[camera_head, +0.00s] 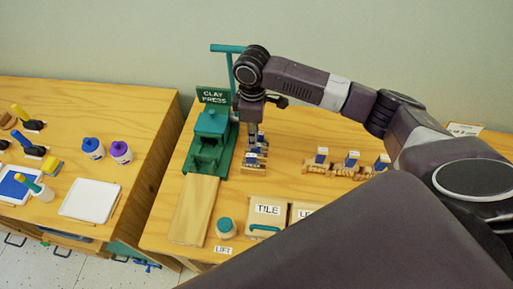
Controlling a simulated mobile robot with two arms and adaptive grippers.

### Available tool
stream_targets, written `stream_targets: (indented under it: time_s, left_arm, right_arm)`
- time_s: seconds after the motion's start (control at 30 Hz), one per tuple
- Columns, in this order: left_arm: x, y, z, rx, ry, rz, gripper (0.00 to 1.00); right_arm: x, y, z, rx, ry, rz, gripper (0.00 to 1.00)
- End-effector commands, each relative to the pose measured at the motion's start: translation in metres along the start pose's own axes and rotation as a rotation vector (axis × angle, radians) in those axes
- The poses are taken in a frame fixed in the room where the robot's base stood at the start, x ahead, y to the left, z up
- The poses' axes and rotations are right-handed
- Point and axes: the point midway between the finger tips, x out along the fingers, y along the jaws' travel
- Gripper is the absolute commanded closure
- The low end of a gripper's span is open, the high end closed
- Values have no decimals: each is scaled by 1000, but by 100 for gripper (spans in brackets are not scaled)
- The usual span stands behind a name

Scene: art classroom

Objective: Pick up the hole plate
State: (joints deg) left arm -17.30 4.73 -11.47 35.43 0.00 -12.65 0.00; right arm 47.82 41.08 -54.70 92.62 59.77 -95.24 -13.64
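My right gripper (251,147) points down beside the green clay press (211,132). It is over a small group of pieces with blue and white tops (253,162) at the press's right side. The gripper partly covers these pieces. I cannot tell which of them is the hole plate, whether the fingers touch one, or whether they are open or shut. More small pieces with blue and white tops stand in wooden holders (350,164) to the right. My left gripper is not in view.
A pale wooden board (194,210) runs in front of the press. A TILE box (266,213) and a round green-topped jar (226,227) stand near the front edge. A second table (138,150) at the left holds paint bottles and trays. My arm hides the right side.

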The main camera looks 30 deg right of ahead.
Motion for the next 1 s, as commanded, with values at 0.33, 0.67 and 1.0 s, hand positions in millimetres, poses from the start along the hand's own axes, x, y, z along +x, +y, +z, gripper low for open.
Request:
stream_targets:
  time_s: [0.33, 0.67, 1.0]
  left_arm:
    - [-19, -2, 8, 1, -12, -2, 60]
    - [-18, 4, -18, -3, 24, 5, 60]
    - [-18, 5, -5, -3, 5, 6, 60]
  right_arm:
    - [46, -1, 8, 1, -3, -2, 84]
    - [55, 0, 7, -1, -1, 2, 84]
    - [54, 1, 7, 0, 0, 2, 100]
